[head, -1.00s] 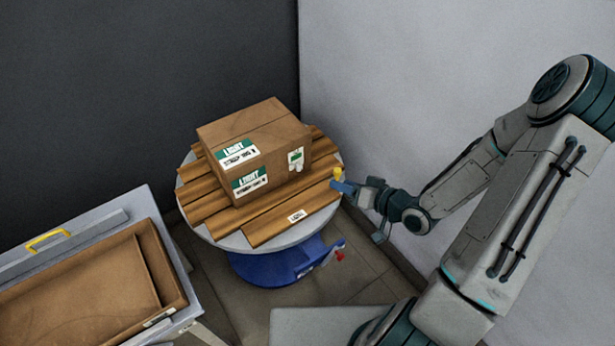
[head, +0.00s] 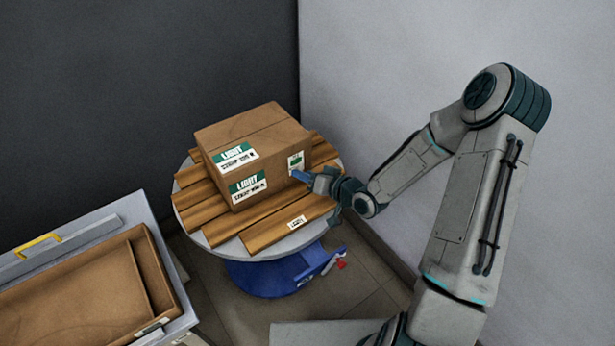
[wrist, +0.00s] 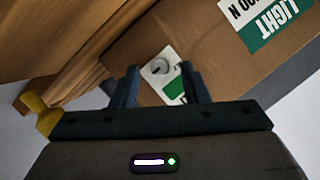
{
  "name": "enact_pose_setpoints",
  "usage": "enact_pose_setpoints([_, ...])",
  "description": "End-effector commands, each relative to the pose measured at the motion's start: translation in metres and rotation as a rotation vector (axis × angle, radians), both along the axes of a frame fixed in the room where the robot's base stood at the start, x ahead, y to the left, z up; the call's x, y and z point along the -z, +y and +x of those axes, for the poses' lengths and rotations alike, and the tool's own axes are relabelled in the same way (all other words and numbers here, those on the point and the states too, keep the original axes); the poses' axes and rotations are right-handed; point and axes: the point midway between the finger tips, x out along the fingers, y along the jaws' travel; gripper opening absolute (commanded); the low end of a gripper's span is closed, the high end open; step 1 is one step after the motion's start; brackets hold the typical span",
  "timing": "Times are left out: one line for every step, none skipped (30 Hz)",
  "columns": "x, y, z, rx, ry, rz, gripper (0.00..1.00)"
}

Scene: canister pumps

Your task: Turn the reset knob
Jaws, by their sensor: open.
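A small round pale knob (wrist: 161,68) with a dark mark sits on a white and green panel on the side of the cardboard box (head: 262,142). The panel (head: 296,163) also shows in the head view, partly beside my fingers. My gripper (head: 297,176) is open, its blue fingers pointing at the box side just below the panel. In the wrist view the two fingers stand on either side of the knob and panel with a gap between them. I cannot tell whether they touch the box.
The box stands on wooden slats (head: 264,232) on a round grey table (head: 215,243) with a blue base (head: 262,280). A red part (head: 341,265) shows at the base's right. A yellow piece (wrist: 40,114) is left of my gripper. A tray (head: 95,290) is at lower left.

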Motion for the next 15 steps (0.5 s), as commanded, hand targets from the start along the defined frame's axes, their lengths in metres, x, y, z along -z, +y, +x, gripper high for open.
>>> enact_pose_setpoints([0.0006, 0.0010, 0.0009, 0.000, 0.000, 0.000, 0.41])
enact_pose_setpoints([0.0006, 0.0012, 0.0012, 0.000, 0.000, 0.000, 0.41])
enact_pose_setpoints([0.0005, 0.0014, 0.0013, 0.000, 0.000, 0.000, 0.41])
enact_pose_setpoints([0.0006, 0.0015, 0.0014, 0.001, 0.001, 0.000, 0.41])
enact_pose_setpoints([0.0005, 0.0014, 0.0013, 0.001, 0.001, 0.000, 0.41])
enact_pose_setpoints([0.0005, 0.0013, 0.0013, 0.001, 0.001, 0.000, 0.41])
enact_pose_setpoints([0.0005, 0.0014, 0.0012, 0.000, 0.001, 0.001, 0.41])
enact_pose_setpoints([0.0005, 0.0014, 0.0012, 0.000, 0.001, 0.001, 0.41])
enact_pose_setpoints([0.0005, 0.0013, 0.0011, 0.000, 0.001, 0.001, 0.35])
enact_pose_setpoints([0.0005, 0.0013, 0.0011, 0.000, 0.001, 0.001, 0.27])
enact_pose_setpoints([0.0005, 0.0013, 0.0011, 0.000, 0.001, 0.001, 0.19])
enact_pose_setpoints([0.0006, 0.0014, 0.0010, 0.000, 0.001, 0.001, 0.08])
enact_pose_setpoints([0.0005, 0.0014, 0.0010, 0.000, 0.000, 0.000, 0.00])
enact_pose_setpoints([0.0006, 0.0014, 0.0010, 0.000, 0.000, 0.000, 0.00])
enact_pose_setpoints([0.0005, 0.0013, 0.0010, 0.000, 0.000, 0.000, 0.00])
